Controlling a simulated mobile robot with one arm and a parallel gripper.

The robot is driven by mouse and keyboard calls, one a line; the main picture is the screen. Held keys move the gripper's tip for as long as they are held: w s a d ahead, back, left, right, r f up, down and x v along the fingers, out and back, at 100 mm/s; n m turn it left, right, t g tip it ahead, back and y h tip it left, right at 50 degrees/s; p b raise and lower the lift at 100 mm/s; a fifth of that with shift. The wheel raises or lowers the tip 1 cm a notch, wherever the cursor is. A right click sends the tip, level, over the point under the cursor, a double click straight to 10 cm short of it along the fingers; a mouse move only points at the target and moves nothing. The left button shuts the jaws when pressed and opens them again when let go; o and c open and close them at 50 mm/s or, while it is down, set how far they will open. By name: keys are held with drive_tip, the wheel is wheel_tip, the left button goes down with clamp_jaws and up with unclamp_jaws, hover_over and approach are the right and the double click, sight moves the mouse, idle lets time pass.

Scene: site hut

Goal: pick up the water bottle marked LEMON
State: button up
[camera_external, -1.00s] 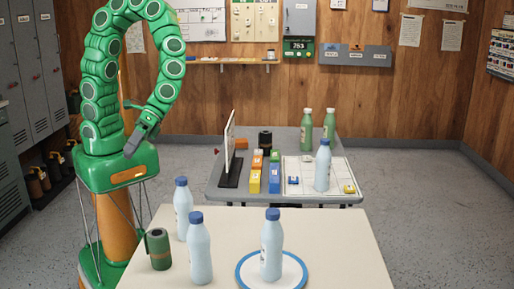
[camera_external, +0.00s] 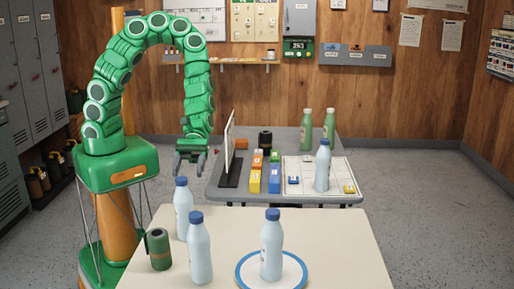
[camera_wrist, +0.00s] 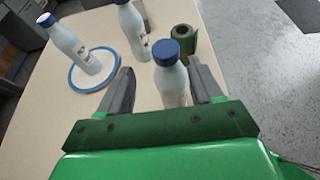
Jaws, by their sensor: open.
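Several pale bottles with blue caps stand upright in the external view. On the front table are a back-left bottle (camera_external: 184,212), a front-left bottle (camera_external: 199,254) and a bottle on a blue-rimmed plate (camera_external: 271,252). Another blue-capped bottle (camera_external: 322,170) stands on the far table. No label is readable, so I cannot tell which is LEMON. My gripper (camera_external: 191,160) is open and empty, pointing down just beyond the back-left bottle. In the wrist view, one bottle (camera_wrist: 172,86) appears between the open fingers of my gripper (camera_wrist: 160,66), its lower part hidden.
A green can-like roll (camera_external: 158,249) stands left on the cream front table (camera_external: 330,245). The grey far table (camera_external: 215,184) holds an upright board (camera_external: 229,150), coloured boxes (camera_external: 274,178) and two green bottles (camera_external: 306,130). The front table's right side is clear.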

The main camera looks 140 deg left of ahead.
sight(180, 185)
drive_tip(key=shift+d+r+x, duration=0.15)
drive_tip(key=shift+x, duration=0.65)
drive_tip(key=shift+d+r+x, duration=0.1)
drive_tip(key=shift+d+x, duration=0.05)
drive_tip(key=shift+x, duration=0.7)
drive_tip(key=shift+d+r+x, duration=0.1)
drive_tip(key=shift+r+x, duration=0.05)
drive_tip(key=shift+x, duration=1.75)
drive_tip(key=shift+s+d, duration=0.1)
clamp_jaws()
